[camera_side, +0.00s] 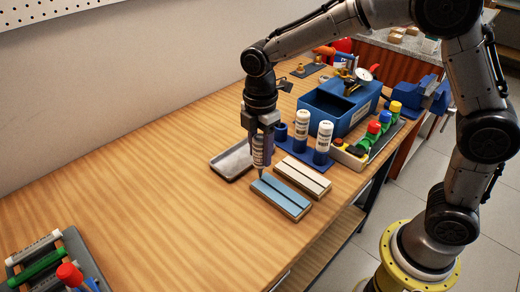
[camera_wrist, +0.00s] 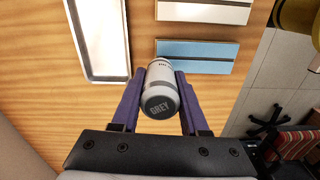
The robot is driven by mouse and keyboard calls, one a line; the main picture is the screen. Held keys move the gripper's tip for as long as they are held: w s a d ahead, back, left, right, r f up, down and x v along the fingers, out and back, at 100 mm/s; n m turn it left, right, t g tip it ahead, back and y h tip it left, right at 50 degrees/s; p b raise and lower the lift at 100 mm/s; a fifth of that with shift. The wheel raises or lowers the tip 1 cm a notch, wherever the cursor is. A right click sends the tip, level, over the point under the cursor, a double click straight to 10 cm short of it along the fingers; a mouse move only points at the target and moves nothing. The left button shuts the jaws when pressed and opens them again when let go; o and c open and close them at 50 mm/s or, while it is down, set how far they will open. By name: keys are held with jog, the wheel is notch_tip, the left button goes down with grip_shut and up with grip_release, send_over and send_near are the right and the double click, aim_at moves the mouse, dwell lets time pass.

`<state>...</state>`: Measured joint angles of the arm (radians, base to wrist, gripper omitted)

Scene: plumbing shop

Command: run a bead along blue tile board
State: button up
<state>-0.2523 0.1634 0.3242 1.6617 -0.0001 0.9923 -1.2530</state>
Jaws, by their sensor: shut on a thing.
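My gripper (camera_side: 261,140) is shut on a white tube (camera_side: 258,152) with a narrow nozzle pointing down. In the wrist view the tube's end cap reads GREY (camera_wrist: 160,105), between my two purple fingers. The blue tile board (camera_side: 276,200) lies on the bench, with a dark seam along its length. The nozzle tip is at the board's far left end; I cannot tell whether it touches. The blue board also shows in the wrist view (camera_wrist: 200,48), beyond the tube, where the nozzle is hidden behind the tube body.
A white tile board (camera_side: 305,174) lies parallel behind the blue one. A grey tray (camera_side: 231,162) is to the left. A blue rack (camera_side: 312,152) holds two white tubes, with a blue toolbox (camera_side: 336,108) behind. Pipes in a rack (camera_side: 45,260) stand front left.

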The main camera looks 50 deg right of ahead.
jog(key=shift+s, duration=0.55)
jog(key=shift+s, duration=0.35)
jog(key=shift+o, duration=1.4)
jog(key=shift+s, duration=0.1)
jog(key=shift+c, duration=1.4)
jog(key=shift+s, duration=0.1)
jog(key=shift+s, duration=0.2)
jog(key=shift+s, duration=0.35)
jog(key=shift+s, duration=0.2)
